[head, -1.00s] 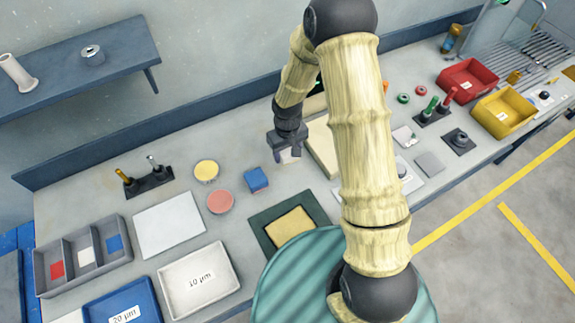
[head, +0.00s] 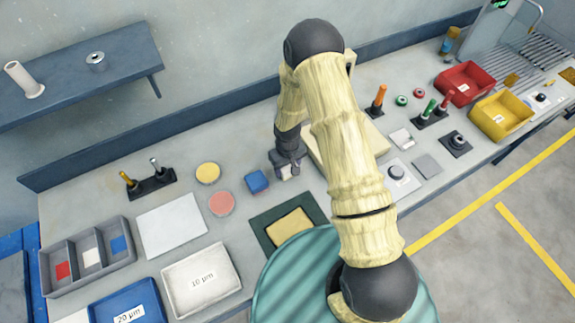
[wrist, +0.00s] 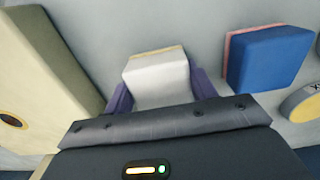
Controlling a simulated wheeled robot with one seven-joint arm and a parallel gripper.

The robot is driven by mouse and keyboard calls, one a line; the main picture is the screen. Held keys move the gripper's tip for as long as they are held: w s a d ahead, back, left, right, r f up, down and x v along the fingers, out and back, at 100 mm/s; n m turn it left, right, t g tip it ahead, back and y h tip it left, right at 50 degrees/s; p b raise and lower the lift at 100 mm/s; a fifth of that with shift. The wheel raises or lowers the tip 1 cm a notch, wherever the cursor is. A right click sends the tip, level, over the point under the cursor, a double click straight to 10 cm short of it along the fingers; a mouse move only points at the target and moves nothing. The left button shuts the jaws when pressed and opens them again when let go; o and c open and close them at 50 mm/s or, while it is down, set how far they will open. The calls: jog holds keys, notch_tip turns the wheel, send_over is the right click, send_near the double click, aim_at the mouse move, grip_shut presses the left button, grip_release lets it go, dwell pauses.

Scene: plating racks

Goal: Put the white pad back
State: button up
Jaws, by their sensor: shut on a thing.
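A white pad (wrist: 158,78) with a thin tan layer along its far edge sits between the purple fingers of my gripper (wrist: 155,88) in the wrist view. In the head view my gripper (head: 287,174) points down over the bench, just right of a blue pad (head: 257,181), and mostly hides the white pad. The blue pad also shows in the wrist view (wrist: 272,57), with a pink layer on its far side, apart from my gripper. A grey three-compartment tray (head: 133,259) at left shows red, white and blue squares inside.
Yellow (head: 207,172) and pink (head: 220,203) discs lie left of the blue pad. A beige block (head: 322,156) stands close right of my gripper. A dark green frame with a tan pad (head: 290,228) lies in front. A white plate (head: 172,226) and white tray (head: 202,279) are left.

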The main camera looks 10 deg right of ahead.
jog(key=shift+f, duration=0.15)
jog(key=shift+f, duration=0.2)
jog(key=o, duration=1)
jog(key=shift+o, duration=0.2)
jog(key=shift+r, duration=0.2)
notch_tip(320, 180, up, 12)
jog(key=b, duration=0.3)
jog(key=shift+f+b, duration=0.2)
jog(key=shift+b, duration=0.2)
jog(key=shift+r, duration=0.25)
